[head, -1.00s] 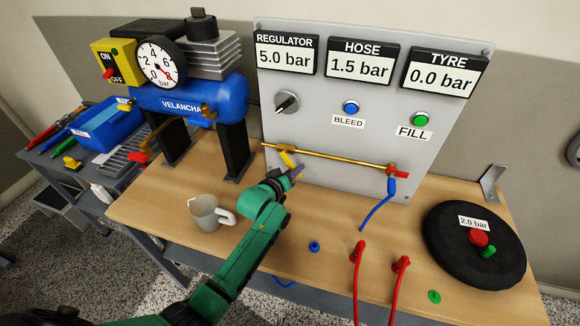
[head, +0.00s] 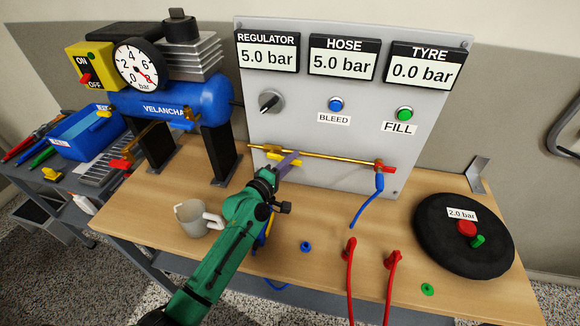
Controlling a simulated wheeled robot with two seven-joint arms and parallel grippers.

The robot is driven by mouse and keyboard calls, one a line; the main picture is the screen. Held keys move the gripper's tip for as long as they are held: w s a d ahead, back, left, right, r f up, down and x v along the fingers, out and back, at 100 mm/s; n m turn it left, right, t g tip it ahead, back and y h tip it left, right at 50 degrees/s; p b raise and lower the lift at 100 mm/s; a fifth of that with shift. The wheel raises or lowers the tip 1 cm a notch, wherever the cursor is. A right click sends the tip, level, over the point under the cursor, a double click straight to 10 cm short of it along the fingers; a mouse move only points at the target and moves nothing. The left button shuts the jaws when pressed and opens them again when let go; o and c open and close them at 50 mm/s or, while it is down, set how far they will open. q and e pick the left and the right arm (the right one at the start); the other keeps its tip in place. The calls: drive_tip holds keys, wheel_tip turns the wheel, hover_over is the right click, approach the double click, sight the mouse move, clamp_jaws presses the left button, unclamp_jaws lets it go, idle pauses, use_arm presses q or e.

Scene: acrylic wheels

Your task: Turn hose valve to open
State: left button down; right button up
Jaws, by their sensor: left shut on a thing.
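The yellow valve lever (head: 270,153) lies nearly in line with the brass pipe (head: 330,158) on the grey panel, at the pipe's left part. My left gripper (head: 288,160) reaches up from the front and is shut on the yellow lever; its fingers partly hide the lever. A red valve handle (head: 386,169) sits at the pipe's right end, above a blue hose (head: 366,203). The HOSE display (head: 342,62) reads 5.0 bar, the REGULATOR display (head: 267,57) 5.0 bar and the TYRE display (head: 424,70) 0.0 bar. My right gripper is out of view.
A grey mug (head: 190,218) stands close left of my left arm. The blue compressor tank (head: 170,108) stands behind on black legs. Red hoses (head: 349,275) and a black tyre (head: 440,235) are at the right. The bench front between mug and hoses is partly clear.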

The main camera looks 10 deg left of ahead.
use_arm(q)
drive_tip(key=shift+r+n, duration=0.25)
drive_tip(key=shift+n, duration=0.25)
drive_tip(key=c, duration=0.7)
unclamp_jaws()
drive_tip(key=shift+r, duration=0.1)
drive_tip(key=b+v, duration=0.1)
drive_tip(key=v, duration=0.6)
drive_tip(key=b+v, duration=0.1)
drive_tip(key=v, duration=0.6)
drive_tip(key=shift+s+a+f, duration=0.1)
drive_tip(key=shift+s+f, duration=0.2)
